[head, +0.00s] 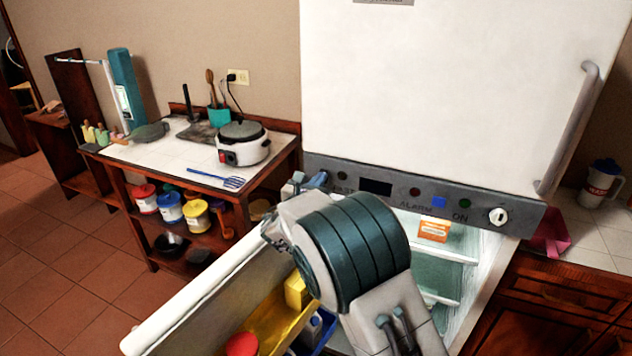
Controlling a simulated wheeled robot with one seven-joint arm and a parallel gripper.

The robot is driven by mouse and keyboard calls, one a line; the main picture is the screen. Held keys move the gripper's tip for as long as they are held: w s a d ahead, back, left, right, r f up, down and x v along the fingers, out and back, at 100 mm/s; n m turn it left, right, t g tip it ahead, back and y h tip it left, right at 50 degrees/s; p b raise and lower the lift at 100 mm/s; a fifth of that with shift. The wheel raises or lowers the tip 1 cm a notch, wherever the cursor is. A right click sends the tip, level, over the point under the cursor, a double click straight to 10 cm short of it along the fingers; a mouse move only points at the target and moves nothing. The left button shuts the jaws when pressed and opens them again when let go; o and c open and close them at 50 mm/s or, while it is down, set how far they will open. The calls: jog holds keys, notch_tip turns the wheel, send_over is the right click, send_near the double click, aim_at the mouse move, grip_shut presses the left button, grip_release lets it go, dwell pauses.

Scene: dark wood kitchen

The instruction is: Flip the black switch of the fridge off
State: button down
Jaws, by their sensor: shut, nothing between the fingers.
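The fridge (445,90) stands at the right with its grey control panel (400,203) below the closed white upper door. A black rectangle (376,187) sits on the panel left of centre. A dark round button is just left of it, near a partly hidden label. I cannot tell which is the black switch, or its position. My gripper (306,184) is shut and empty at the panel's left end, mostly hidden behind my wrist. I cannot tell whether it touches the panel.
A side table (165,160) with a cooker (243,144) stands left.

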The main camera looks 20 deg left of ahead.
jog(key=s+r+b, duration=0.1)
jog(key=s+b, duration=0.2)
jog(key=s, duration=1)
jog(key=shift+a+r, duration=0.2)
jog(key=shift+w, duration=0.1)
